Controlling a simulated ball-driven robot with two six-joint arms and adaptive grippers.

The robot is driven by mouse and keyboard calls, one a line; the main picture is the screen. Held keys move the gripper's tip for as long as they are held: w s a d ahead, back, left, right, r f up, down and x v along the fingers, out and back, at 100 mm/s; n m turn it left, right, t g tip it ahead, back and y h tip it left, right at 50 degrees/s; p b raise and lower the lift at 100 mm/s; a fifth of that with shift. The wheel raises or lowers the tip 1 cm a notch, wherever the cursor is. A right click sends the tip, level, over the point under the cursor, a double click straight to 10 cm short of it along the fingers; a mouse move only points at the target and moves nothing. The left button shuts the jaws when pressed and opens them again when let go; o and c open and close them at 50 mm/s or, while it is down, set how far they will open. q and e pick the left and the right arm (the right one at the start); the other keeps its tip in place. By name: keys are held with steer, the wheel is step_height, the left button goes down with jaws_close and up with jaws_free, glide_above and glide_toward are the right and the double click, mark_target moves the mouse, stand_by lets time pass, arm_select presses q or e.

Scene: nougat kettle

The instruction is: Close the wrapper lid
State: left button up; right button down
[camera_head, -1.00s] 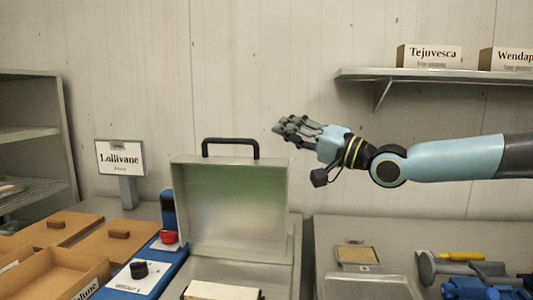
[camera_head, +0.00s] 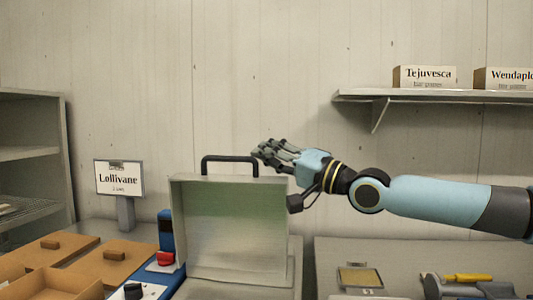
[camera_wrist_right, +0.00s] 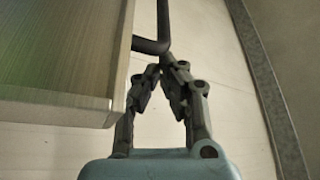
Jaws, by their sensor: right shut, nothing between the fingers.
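The wrapper lid (camera_head: 235,232) is a grey metal panel standing upright and open, with a black handle (camera_head: 229,159) on its top edge. My right gripper (camera_head: 258,153) is shut and empty at the right end of the handle, level with it or slightly above. In the right wrist view the shut fingertips (camera_wrist_right: 167,66) are close to the black handle bar (camera_wrist_right: 152,45), with the lid's edge (camera_wrist_right: 105,115) to the left. I cannot tell whether the fingers touch the handle. My left gripper is not in view.
A red button (camera_head: 165,258) and a blue post (camera_head: 166,230) stand left of the lid. Brown wooden lids and boxes (camera_head: 110,262) lie further left beside a Lollivane sign (camera_head: 119,178). A wall shelf (camera_head: 430,97) with boxes is at upper right. Tools (camera_head: 468,286) lie at lower right.

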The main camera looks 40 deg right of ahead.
mark_target(256, 183)
steer(key=shift+s, duration=0.1)
steer(key=shift+s+a+n, duration=0.3)
steer(key=shift+a, duration=0.15)
steer(key=s+a+f+n+y, duration=0.1)
steer(key=s+a+n, duration=0.1)
steer(key=s+a+f+n+y+b, duration=0.1)
steer(key=s+a, duration=0.1)
steer(key=a, duration=0.1)
steer(key=s+a+f+n+y, duration=0.1)
steer(key=s+a+n, duration=0.1)
steer(key=shift+s+a+f+n+t, duration=0.15)
steer(key=shift+s+a+n+t, duration=0.1)
steer(key=shift+a+n+t, duration=0.05)
steer(key=s+a+f+n+g+y+b, duration=0.1)
steer(key=s+a+f+n+y+b, duration=0.2)
steer(key=s+a+f+n+b, duration=0.1)
steer(key=s+a+f+n+g+y+b, duration=0.2)
steer(key=s+a+f+n+y+b, duration=0.1)
steer(key=f+n+b, duration=0.5)
steer(key=shift+s+a+f+b, duration=0.2)
steer(key=shift+s+a+b, duration=0.45)
steer(key=shift+a+b, duration=0.65)
